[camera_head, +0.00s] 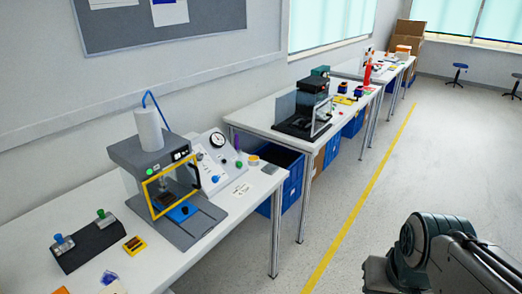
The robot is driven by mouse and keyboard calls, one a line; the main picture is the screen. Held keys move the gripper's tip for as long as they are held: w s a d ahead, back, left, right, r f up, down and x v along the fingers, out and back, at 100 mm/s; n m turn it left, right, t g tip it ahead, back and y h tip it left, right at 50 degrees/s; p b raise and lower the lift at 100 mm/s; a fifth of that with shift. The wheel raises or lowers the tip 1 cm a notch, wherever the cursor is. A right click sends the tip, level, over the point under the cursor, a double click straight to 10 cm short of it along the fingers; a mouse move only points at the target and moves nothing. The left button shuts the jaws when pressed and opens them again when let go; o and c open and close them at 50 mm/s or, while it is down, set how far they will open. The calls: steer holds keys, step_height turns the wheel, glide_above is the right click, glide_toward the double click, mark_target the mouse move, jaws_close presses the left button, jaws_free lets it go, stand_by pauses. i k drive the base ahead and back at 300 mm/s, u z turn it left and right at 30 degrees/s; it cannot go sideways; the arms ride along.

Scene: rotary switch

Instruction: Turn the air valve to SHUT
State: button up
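A sloped grey panel (208,172) stands on the near bench beside a press. It carries a round gauge (217,140), a small blue knob (215,179) and a green part (239,164). Labels on it are too small to read, so I cannot tell which part is the air valve or where it points. Part of the panel is hidden behind the press. A dark box on the left holds a blue knob (58,240) and a green knob (101,214). My arm's links show at the lower right, apart from the bench; my gripper is not in view.
The press (160,165) with a yellow-framed guard stands left of the panel. A white label card (241,190) lies in front of the panel. Further benches stand behind, with blue crates (285,170) below. The floor right of the yellow line (362,205) is mostly clear.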

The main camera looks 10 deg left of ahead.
mark_target(214, 178)
steer(key=u, duration=0.4)
steer(key=i, duration=1.3)
steer(key=u, duration=0.65)
